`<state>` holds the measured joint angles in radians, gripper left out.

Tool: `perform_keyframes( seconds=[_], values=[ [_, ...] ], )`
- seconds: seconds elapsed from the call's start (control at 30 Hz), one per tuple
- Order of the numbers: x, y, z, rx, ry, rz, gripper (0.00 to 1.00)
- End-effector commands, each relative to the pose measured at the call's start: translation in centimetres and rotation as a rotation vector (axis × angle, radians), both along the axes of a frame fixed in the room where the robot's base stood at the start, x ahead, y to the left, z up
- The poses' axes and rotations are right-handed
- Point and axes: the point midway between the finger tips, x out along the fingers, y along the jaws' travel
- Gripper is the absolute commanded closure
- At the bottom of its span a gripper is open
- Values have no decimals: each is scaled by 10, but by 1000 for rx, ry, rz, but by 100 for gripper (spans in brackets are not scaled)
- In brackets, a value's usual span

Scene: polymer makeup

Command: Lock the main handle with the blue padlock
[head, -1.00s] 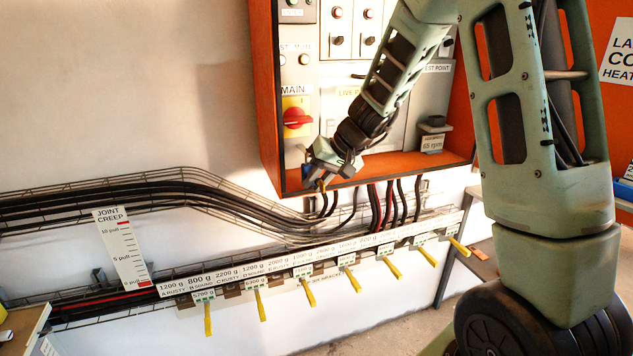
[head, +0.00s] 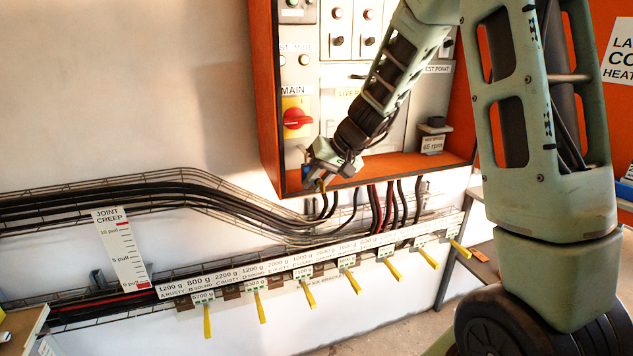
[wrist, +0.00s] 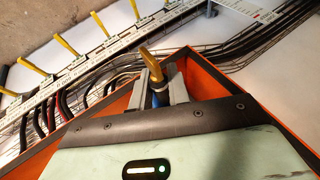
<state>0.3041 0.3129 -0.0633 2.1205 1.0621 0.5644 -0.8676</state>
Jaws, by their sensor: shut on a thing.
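The main handle (head: 297,119) is a red rotary knob on a yellow plate, under a MAIN label in the orange cabinet. My gripper (head: 314,180) is at the cabinet's lower front edge, below and slightly right of the handle and apart from it. In the wrist view my gripper (wrist: 156,88) is shut on a blue thing that looks like the blue padlock (wrist: 160,100). Most of the blue body is hidden by the fingers and the wrist housing.
The orange cabinet (head: 266,95) has a raised rim around its panel. Below it run black and red cables and a wire tray (head: 190,180). A rail (head: 180,287) carries several weight labels and yellow tags. Open wall lies left of the cabinet.

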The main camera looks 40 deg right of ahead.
Motion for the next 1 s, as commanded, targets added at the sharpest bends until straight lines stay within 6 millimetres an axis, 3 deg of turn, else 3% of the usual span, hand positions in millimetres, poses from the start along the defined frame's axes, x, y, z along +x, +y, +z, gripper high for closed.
perform_keyframes(
  seconds=[1.0],
  values=[
    [24,-7,0,1,-1,0,100]
  ],
)
